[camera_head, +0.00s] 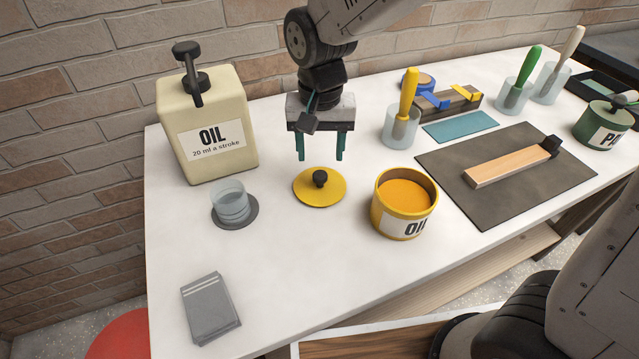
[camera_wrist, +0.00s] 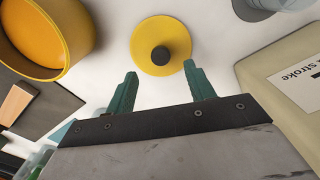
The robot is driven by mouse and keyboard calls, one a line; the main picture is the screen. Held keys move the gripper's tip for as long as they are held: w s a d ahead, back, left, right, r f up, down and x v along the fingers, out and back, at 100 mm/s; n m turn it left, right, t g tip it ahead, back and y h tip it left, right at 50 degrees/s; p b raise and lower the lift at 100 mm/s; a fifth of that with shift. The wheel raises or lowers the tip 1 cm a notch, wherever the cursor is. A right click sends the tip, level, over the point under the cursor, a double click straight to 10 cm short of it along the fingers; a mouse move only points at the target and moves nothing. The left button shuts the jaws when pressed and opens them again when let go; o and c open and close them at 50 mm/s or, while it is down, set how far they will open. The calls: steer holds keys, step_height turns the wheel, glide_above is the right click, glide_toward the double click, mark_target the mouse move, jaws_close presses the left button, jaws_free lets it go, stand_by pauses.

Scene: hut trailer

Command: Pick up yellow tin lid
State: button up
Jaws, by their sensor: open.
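The yellow tin lid (camera_head: 320,188) lies flat on the white table, a round disc with a dark knob at its centre. It also shows in the wrist view (camera_wrist: 143,35), with its knob (camera_wrist: 161,55) near the middle. My gripper (camera_head: 320,158) is open and empty, its two teal fingers pointing down above and slightly behind the lid. In the wrist view my gripper (camera_wrist: 161,80) has its fingers apart, with the lid beyond the fingertips and roughly centred between them. The fingers do not appear to touch the lid.
An open yellow oil tin (camera_head: 404,205) stands just right of the lid. A cream oil canister (camera_head: 205,130) and a clear cup (camera_head: 231,203) stand to the left. A glass with a yellow-handled brush (camera_head: 401,125) is behind right. The table in front of the lid is clear.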

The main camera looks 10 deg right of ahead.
mark_target(320, 175)
step_height(320, 175, down, 6)
steer(key=shift+w+r, duration=0.1)
steer(key=c, duration=1)
